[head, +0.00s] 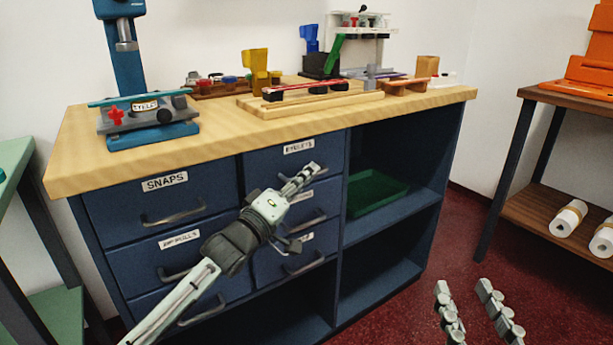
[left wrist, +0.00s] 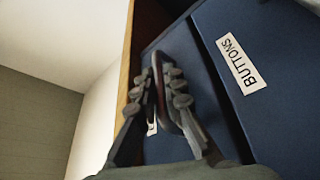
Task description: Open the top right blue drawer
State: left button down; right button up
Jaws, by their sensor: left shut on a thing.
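The top right blue drawer (head: 265,165) carries an "EYELETS" label (head: 299,147) in the head view. Its front looks level with the drawers around it. My left gripper (head: 309,170) is at this drawer's handle, which it mostly hides in the head view. In the left wrist view the gripper's fingers are shut on the dark bar handle (left wrist: 158,88), in front of the blue drawer front (left wrist: 181,55). My right gripper (head: 463,285) is open and empty, low at the right over the red floor, away from the cabinet.
The drawer below has a "BUTTONS" label (left wrist: 242,66). Left are the "SNAPS" drawer (head: 110,215) and others with bar handles. Open shelves at the right hold a green tray (head: 375,190). The wooden countertop (head: 225,125) overhangs the drawers and holds tools. Floor in front is clear.

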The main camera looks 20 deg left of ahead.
dwell(0.3)
pick_arm(q)
jog(key=shift+s+d, duration=0.15)
jog(key=shift+d, duration=0.05)
pick_arm(e)
jog(key=s+d+f+g+h+p, duration=0.2)
jog(key=d+f+g, duration=0.2)
jog(key=f, duration=0.3)
jog(key=s+d+f+g+h+p, duration=0.1)
jog(key=d+f+g+h+p, duration=0.15)
jog(key=d+f+g, duration=0.35)
jog(key=s+d+f+m+g+h+p, duration=0.1)
jog(key=s+d+f+g+h, duration=0.1)
jog(key=s+d+f, duration=0.3)
jog(key=s+d+f+m+g+h+p, duration=0.1)
jog(key=s+d+g+h, duration=0.15)
jog(key=s, duration=0.35)
pick_arm(q)
jog(key=s+d+p, duration=0.2)
jog(key=s+d, duration=1.2)
jog(key=d, duration=0.4)
jog(key=shift+s+d, duration=0.2)
pick_arm(e)
notch_tip(320, 180, down, 7)
jog(key=d+y, duration=0.1)
jog(key=d, duration=0.1)
jog(key=shift+w+d, duration=0.15)
jog(key=shift+d, duration=0.1)
